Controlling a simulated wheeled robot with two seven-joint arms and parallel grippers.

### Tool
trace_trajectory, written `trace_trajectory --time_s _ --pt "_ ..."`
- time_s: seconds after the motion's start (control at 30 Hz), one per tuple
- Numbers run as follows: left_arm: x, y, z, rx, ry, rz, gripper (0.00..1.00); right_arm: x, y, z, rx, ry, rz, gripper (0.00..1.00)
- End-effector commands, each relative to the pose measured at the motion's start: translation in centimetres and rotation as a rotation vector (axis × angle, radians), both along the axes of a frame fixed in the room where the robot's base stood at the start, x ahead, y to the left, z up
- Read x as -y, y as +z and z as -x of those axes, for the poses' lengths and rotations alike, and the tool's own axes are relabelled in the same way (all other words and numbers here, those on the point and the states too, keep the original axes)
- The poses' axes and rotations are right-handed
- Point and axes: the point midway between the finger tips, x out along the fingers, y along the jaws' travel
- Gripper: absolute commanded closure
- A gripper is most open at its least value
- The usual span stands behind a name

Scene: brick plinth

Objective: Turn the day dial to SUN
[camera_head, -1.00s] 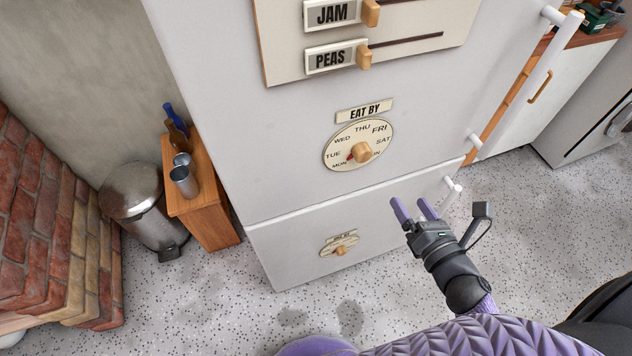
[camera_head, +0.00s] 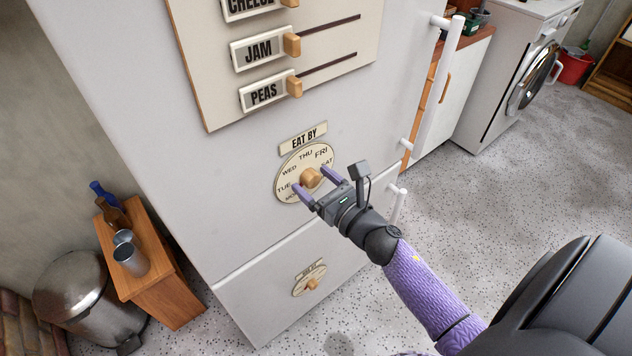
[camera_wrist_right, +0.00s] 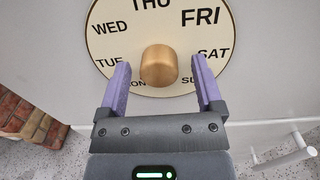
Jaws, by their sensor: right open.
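The day dial (camera_head: 291,163) is a round cream plate under an EAT BY label (camera_head: 303,139) on the white fridge front. Its wooden knob (camera_head: 311,178) sticks out at the middle; the knob (camera_wrist_right: 159,66) also shows in the right wrist view. Day names ring it, with SUN at the lower right, partly hidden by a finger. My right gripper (camera_head: 318,182) is open, its purple fingers on either side of the knob with gaps showing in the wrist view. The dial's pointer is hidden from both views. My left gripper is not in view.
A smaller dial (camera_head: 310,280) sits on the lower fridge door. White door handles (camera_head: 436,84) stand out on the right. A wooden cabinet (camera_head: 152,264) with cups and a bin (camera_head: 75,298) are at left.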

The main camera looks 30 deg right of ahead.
Motion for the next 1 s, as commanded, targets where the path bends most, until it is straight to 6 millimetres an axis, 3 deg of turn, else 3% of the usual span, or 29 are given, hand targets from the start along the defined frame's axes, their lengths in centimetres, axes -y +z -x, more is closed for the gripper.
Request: trace_trajectory --time_s 0.1,0.13,0.5,1.0 --pt "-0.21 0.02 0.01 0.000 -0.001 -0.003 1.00 0.00 0.01 0.02 0.000 0.000 0.000 0.16" --pt "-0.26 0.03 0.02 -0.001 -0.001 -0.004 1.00 0.00 0.01 0.02 0.000 0.000 0.000 0.20" --pt "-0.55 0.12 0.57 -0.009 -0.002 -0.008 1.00 0.00 0.00 0.04 0.000 0.000 -0.001 0.98" --pt "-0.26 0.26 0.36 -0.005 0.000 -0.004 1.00 0.00 0.02 0.06 -0.010 0.000 -0.126 1.00"
